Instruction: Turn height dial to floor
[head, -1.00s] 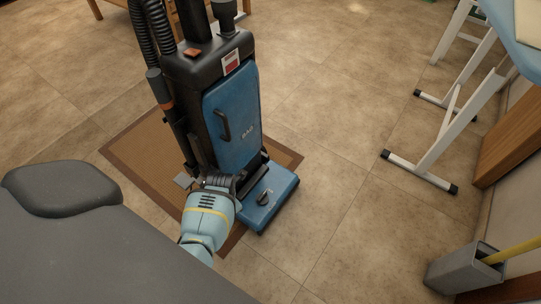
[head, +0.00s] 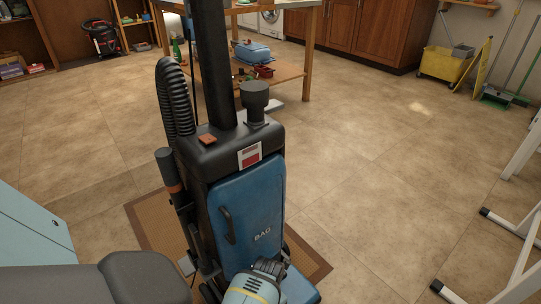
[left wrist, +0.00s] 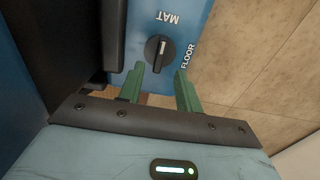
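The upright vacuum (head: 250,215) has a black body and a blue bag cover, and stands on a brown mat. In the left wrist view, its black height dial (left wrist: 159,54) sits on the blue base (left wrist: 145,20), with MAT printed above it and FLOOR to its right. The dial's white mark faces MAT. My left gripper (left wrist: 159,90) is open, its green fingers just short of the dial and on either side of it, with nothing between them. In the head view only its light-blue housing shows at the bottom edge; its fingers and the dial do not show. My right gripper is out of view.
The brown mat (head: 143,221) lies under the vacuum on a tiled floor. A wooden workbench (head: 310,60) is behind, with a yellow mop bucket (head: 443,65) at the back right. Open floor lies between.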

